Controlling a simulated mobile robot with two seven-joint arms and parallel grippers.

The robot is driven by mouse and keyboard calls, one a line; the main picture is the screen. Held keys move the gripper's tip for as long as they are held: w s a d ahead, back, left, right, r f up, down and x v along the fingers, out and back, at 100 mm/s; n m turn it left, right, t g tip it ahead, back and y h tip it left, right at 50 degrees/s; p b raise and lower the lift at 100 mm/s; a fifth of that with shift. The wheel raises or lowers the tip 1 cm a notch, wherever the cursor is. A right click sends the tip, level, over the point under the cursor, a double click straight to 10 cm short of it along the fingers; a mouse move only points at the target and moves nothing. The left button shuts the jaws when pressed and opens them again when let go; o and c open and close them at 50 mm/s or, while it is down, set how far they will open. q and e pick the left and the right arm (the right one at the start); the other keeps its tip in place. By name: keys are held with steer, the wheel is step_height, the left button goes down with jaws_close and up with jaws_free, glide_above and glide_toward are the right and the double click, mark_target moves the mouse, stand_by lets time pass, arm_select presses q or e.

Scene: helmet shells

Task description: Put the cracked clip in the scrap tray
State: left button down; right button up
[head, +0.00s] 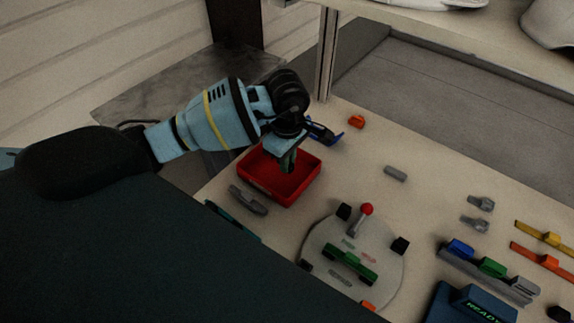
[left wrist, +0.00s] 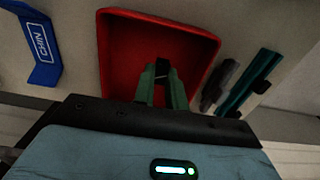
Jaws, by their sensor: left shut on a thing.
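The red scrap tray (head: 262,189) stands on the table left of the middle, and it fills the upper middle of the left wrist view (left wrist: 118,60). My left gripper (head: 288,163) is over the tray, pointing down, with its green fingers close together. In the left wrist view its fingertips (left wrist: 161,72) are shut on a small dark piece (left wrist: 161,70) between them. The piece is mostly hidden by the fingers, and I cannot make out a crack. I cannot tell whether it touches the tray floor. My right gripper is not in view.
A blue strap piece (head: 324,133) lies behind the tray, and a grey part (head: 249,200) lies in front. A round fixture (head: 318,268) with a red-knobbed lever (head: 366,209) stands right. A clip rack (head: 480,277) stands farther right.

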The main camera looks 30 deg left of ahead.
arm_select(q)
steer(key=shift+w+a+f, duration=0.15)
steer(key=shift+w+a, duration=0.1)
steer(key=shift+w, duration=0.2)
steer(key=shift+f, duration=1.65)
steer(key=shift+f, duration=0.15)
steer(key=c, duration=1.4)
jaws_free()
steer(key=shift+c, duration=0.2)
step_height(320, 180, up, 12)
steer(key=shift+r, duration=0.15)
